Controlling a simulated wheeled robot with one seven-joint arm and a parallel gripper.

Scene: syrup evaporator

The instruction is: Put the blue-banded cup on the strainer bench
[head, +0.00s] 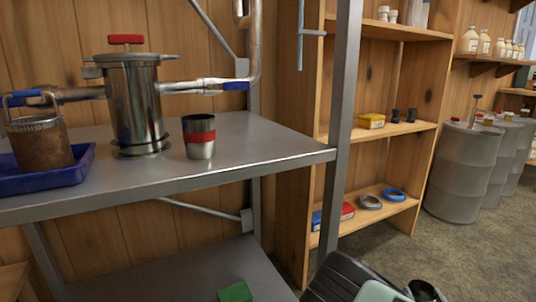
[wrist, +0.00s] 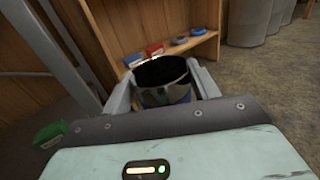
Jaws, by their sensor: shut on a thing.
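My gripper (wrist: 160,88) is shut on a steel cup (wrist: 160,74) in the wrist view. The cup sits between the two fingers with its dark open mouth showing. A bit of blue shows low on its side, so it appears to be the blue-banded cup; its lower part is hidden by my gripper. In the head view, the pale green housing of my gripper shows at the bottom edge, below and right of the metal bench. This bench (head: 260,147), seemingly the strainer bench, holds a steel canister (head: 133,100) with a red handle.
A red-banded cup (head: 199,137) stands on the bench right of the canister. A blue tray (head: 75,173) with a rusty pail (head: 40,143) is at the left. A grey post (head: 341,120) rises at the bench's right corner. The bench top near that corner is clear.

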